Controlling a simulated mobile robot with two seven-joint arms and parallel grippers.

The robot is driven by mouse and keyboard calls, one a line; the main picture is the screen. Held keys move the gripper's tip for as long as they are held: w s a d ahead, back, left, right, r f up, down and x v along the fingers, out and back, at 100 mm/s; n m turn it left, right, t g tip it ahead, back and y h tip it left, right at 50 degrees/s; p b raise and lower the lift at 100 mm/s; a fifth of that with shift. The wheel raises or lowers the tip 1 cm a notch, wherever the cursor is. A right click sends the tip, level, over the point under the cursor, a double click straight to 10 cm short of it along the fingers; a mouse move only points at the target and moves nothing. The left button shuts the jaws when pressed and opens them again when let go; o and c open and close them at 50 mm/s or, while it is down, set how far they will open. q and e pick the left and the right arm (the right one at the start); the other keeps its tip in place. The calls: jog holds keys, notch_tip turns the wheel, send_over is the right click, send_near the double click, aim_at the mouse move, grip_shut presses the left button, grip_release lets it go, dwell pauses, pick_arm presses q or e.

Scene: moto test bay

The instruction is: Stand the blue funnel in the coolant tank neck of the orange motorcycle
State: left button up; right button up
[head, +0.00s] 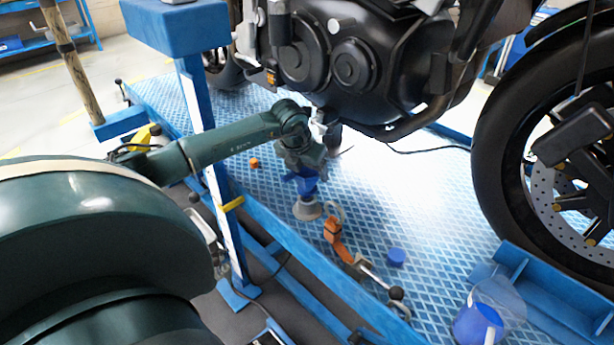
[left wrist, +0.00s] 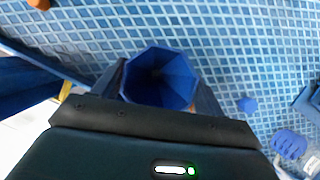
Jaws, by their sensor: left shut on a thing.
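The blue funnel (head: 306,186) is low over the patterned blue platform, under the dark engine of the motorcycle (head: 345,65). My left gripper (head: 304,172) is shut on the funnel. In the left wrist view the funnel (left wrist: 160,77) sits between the two fingers, its wide mouth facing the camera. A pale grey flared piece (head: 307,209) shows right below the funnel; I cannot tell whether they touch. I cannot make out the coolant tank neck for certain. My right gripper is not in view.
An orange strap-like piece (head: 333,232) and a clamp handle (head: 376,278) lie along the platform edge. A blue cap (head: 396,257) and a clear jug with blue contents (head: 478,326) stand to the right. A blue post (head: 205,150) rises beside my left arm.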

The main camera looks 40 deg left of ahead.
pick_arm(q)
notch_tip(320, 180, up, 12)
jog(key=p, duration=0.4)
jog(key=shift+p, duration=0.35)
jog(key=shift+r, duration=0.1)
